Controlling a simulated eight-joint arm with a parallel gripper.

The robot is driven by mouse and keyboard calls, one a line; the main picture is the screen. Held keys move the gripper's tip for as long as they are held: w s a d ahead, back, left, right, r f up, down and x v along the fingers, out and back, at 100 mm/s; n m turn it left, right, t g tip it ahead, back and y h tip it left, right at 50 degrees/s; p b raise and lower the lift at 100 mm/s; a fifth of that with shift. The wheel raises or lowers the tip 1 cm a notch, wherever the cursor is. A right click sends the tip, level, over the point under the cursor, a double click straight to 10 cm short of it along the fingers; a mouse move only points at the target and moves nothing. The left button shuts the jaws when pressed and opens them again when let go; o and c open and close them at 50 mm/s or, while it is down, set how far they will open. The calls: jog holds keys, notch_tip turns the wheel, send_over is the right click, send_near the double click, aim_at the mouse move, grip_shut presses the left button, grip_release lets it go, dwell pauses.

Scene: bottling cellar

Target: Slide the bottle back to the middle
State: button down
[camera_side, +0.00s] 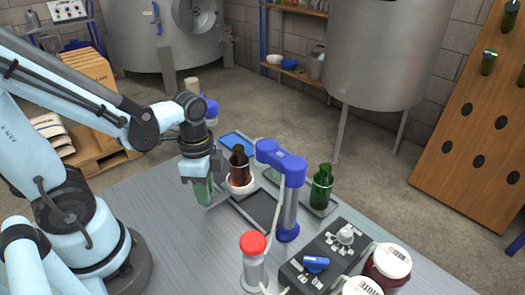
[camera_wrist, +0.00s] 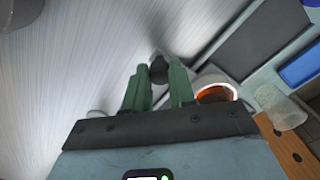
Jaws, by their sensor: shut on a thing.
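My gripper (camera_side: 203,194) is low over the left part of the table, its pale green fingers pointing down. In the wrist view its fingers (camera_wrist: 159,80) are shut on a small dark thing (camera_wrist: 158,68); I cannot tell what it is. A brown bottle (camera_side: 239,163) stands upright just right of my gripper, apart from it, in or behind a white bowl (camera_side: 240,189). The bowl also shows in the wrist view (camera_wrist: 214,80), with amber inside, beside the right finger. A green bottle (camera_side: 321,190) stands upright on a grey tray further right.
A blue post with an arm (camera_side: 288,200) rises right of a dark flat tray (camera_side: 259,207). A red-capped jar (camera_side: 253,262), a control box (camera_side: 322,262) and lidded jars (camera_side: 390,265) crowd the front right. The table left of the dark tray is mostly bare.

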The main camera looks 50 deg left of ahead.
jog(key=shift+a, duration=0.4)
jog(key=c, duration=0.9)
grip_release()
jog(key=shift+r, duration=0.1)
jog(key=shift+r, duration=5.95)
